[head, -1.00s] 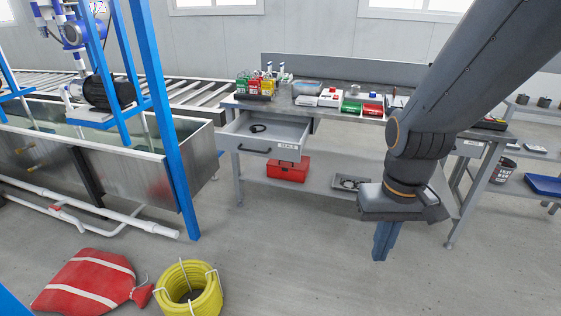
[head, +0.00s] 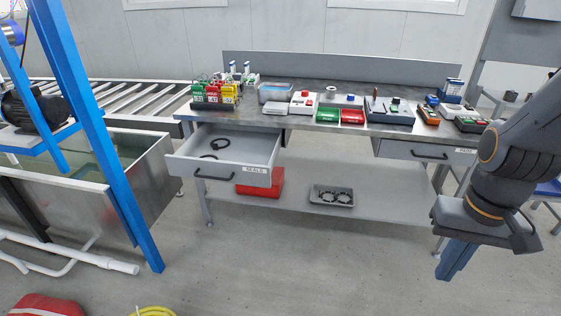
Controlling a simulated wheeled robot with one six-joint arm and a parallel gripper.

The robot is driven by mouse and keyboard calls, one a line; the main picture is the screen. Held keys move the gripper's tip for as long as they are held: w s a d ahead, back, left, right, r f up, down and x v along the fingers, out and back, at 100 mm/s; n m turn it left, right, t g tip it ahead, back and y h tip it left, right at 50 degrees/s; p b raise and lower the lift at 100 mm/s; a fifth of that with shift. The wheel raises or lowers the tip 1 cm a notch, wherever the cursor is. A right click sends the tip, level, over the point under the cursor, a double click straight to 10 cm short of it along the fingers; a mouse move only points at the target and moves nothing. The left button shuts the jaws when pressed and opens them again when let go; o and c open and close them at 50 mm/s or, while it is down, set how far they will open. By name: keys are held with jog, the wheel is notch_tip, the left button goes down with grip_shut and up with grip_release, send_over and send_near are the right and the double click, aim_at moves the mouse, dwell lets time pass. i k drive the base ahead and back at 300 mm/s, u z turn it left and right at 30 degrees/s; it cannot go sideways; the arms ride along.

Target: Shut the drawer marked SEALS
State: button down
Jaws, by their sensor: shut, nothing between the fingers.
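The drawer marked SEALS (head: 218,176) is under the left end of the workbench and stands pulled out toward me. Its dark handle is on the front, with the SEALS label at the right of the front. Black seal rings (head: 218,145) lie inside it. My gripper (head: 456,262) is at the right of the head view, pointing down, shut and empty. It is well to the right of the open drawer and apart from it, in front of the bench's right part.
A second drawer (head: 425,151) under the bench's right end is shut. A red box (head: 260,181) and a grey tray (head: 331,196) are on the lower shelf. A blue post (head: 118,170) and metal tank stand left.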

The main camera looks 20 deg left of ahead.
aim_at(250, 159)
jog(key=z, duration=0.05)
jog(key=i, duration=0.6)
jog(key=u, duration=0.5)
jog(key=i, duration=0.6)
jog(key=u, duration=0.5)
